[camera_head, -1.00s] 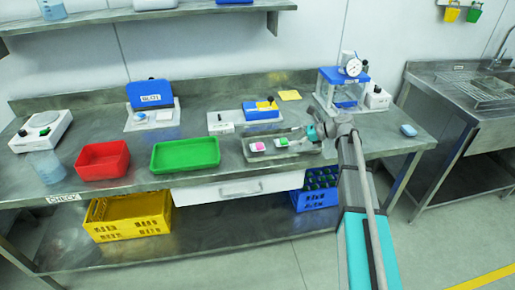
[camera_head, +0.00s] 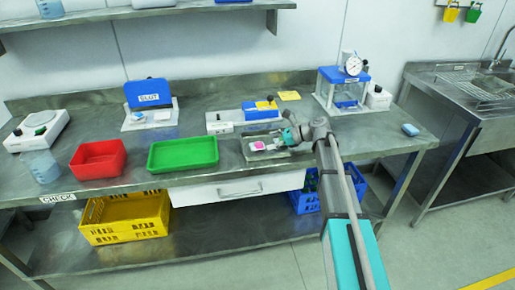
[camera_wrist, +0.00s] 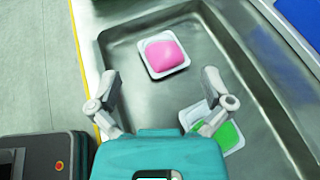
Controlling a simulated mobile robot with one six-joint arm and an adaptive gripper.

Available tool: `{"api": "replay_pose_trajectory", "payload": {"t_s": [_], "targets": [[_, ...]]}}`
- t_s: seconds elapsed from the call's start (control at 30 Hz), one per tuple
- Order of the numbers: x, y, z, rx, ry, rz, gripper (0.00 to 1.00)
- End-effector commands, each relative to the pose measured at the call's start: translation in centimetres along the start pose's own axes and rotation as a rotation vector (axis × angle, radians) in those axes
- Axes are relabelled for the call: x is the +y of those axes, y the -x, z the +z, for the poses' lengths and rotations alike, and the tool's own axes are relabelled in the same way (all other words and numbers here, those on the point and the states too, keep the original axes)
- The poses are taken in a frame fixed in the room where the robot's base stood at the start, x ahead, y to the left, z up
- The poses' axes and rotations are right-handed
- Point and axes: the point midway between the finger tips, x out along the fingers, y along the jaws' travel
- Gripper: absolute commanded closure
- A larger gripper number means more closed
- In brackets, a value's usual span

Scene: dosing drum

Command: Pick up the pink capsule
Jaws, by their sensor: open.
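The pink capsule (camera_wrist: 164,55) sits in a small white tray (camera_wrist: 152,71) inside a shallow metal tray (camera_wrist: 230,75). In the head view the pink capsule (camera_head: 258,145) is at the left part of that tray. My gripper (camera_wrist: 161,88) is open and empty, with its two fingers apart. In the wrist view the capsule lies ahead of the fingertips, between their lines. In the head view my gripper (camera_head: 286,137) is over the metal tray, to the right of the capsule.
A green capsule (camera_wrist: 228,133) in its own white holder is beside my right finger, partly hidden by it. A green bin (camera_head: 184,154) and red bin (camera_head: 98,160) stand left of the metal tray. A blue device (camera_head: 261,110) stands behind it.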

Motion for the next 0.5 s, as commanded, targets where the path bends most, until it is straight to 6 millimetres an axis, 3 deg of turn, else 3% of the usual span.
{"api": "replay_pose_trajectory", "payload": {"t_s": [0.27, 0.5], "targets": [[0.0, -0.3, -0.1, 0.0, 0.0, 0.001, 0.0], [-0.2, -2.3, -0.8, 0.0, 0.001, 0.003, 0.0]]}}
